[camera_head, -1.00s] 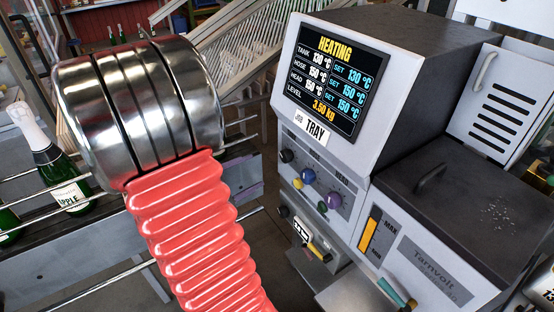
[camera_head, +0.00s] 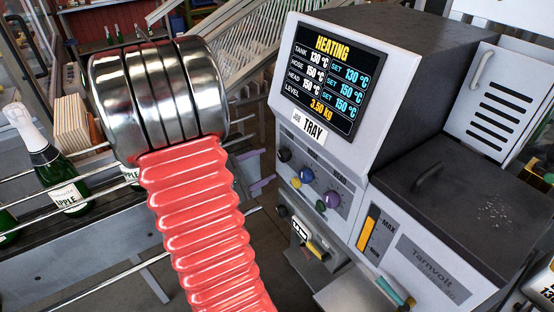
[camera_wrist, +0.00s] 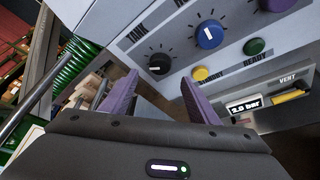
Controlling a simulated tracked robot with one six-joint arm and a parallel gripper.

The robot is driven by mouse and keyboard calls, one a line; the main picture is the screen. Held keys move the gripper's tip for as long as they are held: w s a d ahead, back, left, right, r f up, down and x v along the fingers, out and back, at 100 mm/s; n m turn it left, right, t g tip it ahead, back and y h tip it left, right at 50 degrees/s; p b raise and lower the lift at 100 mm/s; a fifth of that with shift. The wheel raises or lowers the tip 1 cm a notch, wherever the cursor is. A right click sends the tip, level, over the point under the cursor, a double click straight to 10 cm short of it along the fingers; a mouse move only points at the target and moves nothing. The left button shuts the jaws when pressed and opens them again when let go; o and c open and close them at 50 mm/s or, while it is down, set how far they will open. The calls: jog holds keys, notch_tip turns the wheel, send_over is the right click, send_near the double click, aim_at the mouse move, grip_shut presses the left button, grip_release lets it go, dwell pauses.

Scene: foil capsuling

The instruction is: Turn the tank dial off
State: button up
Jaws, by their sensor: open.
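The dial panel (camera_head: 338,176) is on the front of the grey machine. A black dial (camera_head: 284,155) sits at its left end, beside a blue dial (camera_head: 307,175) and a purple dial (camera_head: 332,198). The dial's white mark points left in the wrist view. In the head view, purple fingertips (camera_head: 262,187) show left of the machine; my arm hides the rest.
The screen (camera_head: 323,78) reads HEATING, tank 130 °C, set 130 °C. Yellow (camera_wrist: 200,74) and green (camera_wrist: 254,46) buttons are near the dials. Bottles (camera_head: 57,175) stand on rails at left.

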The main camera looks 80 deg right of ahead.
aim_at(280, 156)
jog(key=x, duration=0.7)
jog(key=shift+d+f, duration=0.1)
jog(key=shift+d, duration=0.1)
jog(key=shift+c, duration=0.5)
jog(key=shift+a, duration=0.1)
jog(key=c, duration=0.9)
jog(key=shift+c, duration=0.2)
jog(key=shift+n, duration=0.4)
jog(key=n+g+y, duration=0.1)
jog(key=n+y, duration=0.1)
jog(key=shift+w+n, duration=0.1)
jog(key=shift+n, duration=0.2)
jog(key=shift+w+d+n+g+y, duration=0.15)
jog(key=shift+n+g+y, duration=0.35)
jog(key=shift+n, duration=0.45)
jog(key=shift+d+n+g+y, duration=0.2)
jog(key=shift+n+g+y, duration=0.25)
jog(key=shift+n, duration=0.5)
